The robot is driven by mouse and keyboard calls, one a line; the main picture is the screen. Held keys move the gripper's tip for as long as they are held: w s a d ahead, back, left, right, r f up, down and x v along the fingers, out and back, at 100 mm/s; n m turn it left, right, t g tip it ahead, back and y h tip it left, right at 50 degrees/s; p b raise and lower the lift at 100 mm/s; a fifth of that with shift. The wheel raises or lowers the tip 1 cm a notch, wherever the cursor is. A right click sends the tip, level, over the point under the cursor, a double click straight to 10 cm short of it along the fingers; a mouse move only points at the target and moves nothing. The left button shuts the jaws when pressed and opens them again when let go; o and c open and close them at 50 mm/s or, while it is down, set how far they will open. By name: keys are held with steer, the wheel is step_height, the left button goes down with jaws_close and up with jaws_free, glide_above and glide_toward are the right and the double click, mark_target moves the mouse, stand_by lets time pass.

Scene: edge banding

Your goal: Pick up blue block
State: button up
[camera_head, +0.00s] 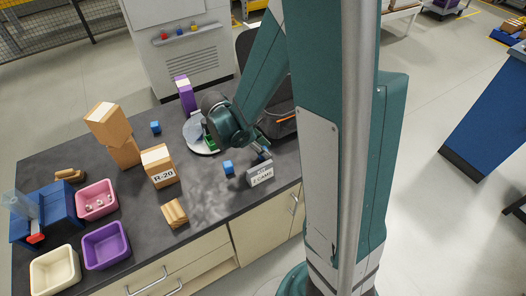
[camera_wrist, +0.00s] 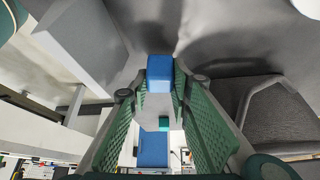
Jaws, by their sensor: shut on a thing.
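A third blue block (camera_head: 155,127) lies farther back left.
Cardboard boxes (camera_head: 158,166) stand left of my gripper, with a wooden piece (camera_head: 174,213) in front. Pink (camera_head: 97,199), purple (camera_head: 106,245) and cream (camera_head: 55,271) bins stand at the left. A round white dish (camera_head: 197,136) and a dark chair-like shape (camera_head: 280,124) are close by my arm.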

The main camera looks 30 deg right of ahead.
steer(key=shift+r+p, duration=0.85)
steer(key=shift+r, duration=3.3)
steer(key=w+a+r+p, duration=0.4)
steer(key=w+r, duration=0.1)
steer(key=w, duration=0.9)
steer(key=w+a+r+n+p, duration=0.1)
steer(key=w+a+r+p, duration=0.3)
steer(key=w, duration=1.1)
steer(key=w+a+r+n+t+p, duration=0.1)
steer(key=w+a+r+p, duration=0.4)
steer(key=w, duration=1)
steer(key=shift+v, duration=0.8)
steer(key=shift+f, duration=3.15)
steer(key=shift+f, duration=0.1)
